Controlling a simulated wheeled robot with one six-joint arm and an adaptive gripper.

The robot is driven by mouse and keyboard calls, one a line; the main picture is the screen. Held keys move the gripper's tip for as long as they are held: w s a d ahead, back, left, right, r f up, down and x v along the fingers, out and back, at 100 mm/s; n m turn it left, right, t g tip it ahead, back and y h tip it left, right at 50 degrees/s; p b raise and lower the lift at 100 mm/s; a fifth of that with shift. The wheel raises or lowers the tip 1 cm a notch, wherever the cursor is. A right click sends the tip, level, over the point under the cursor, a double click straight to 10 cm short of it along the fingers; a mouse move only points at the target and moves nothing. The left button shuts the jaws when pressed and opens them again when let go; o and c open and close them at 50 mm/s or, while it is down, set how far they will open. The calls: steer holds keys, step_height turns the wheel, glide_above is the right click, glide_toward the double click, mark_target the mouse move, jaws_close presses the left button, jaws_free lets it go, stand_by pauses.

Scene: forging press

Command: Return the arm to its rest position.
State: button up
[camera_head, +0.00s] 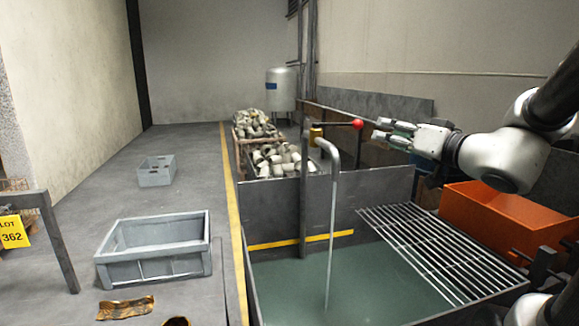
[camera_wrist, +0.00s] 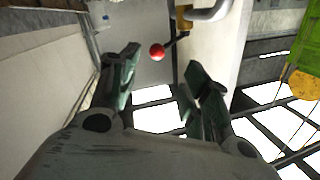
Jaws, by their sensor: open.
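My gripper (camera_head: 384,131) is at the upper right in the head view, raised above the grating and pointing left. In the wrist view its two fingers (camera_wrist: 158,88) are spread apart with nothing between them. A red ball knob (camera_head: 358,125) on a lever of the brass-coloured valve (camera_head: 316,133) is just left of the fingertips in the head view. The red knob (camera_wrist: 157,52) also shows beyond the fingertips in the wrist view, and the fingers look apart from it. My arm reaches in from the right edge.
A bent grey pipe (camera_head: 333,200) runs down from the valve into a tank of greenish liquid (camera_head: 300,285). A metal grating (camera_head: 440,250) and an orange bin (camera_head: 505,215) lie below my arm. Grey crates (camera_head: 110,274) and (camera_head: 156,177) stand on the left floor. Crates of pale fittings (camera_head: 280,158) stand behind.

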steer(key=s+d+f+m+g+h, duration=0.1)
steer(key=s+f+m+g, duration=0.3)
steer(key=s+f+g, duration=0.9)
steer(key=s+d+r+n+t+h, duration=0.1)
steer(key=s+d+r+n+h, duration=0.1)
steer(key=s+d+h, duration=0.4)
steer(key=shift+s+d+n, duration=0.75)
steer(key=shift+d+n, duration=0.05)
steer(key=shift+n, duration=0.1)
steer(key=shift+r, duration=0.1)
stand_by(5.1)
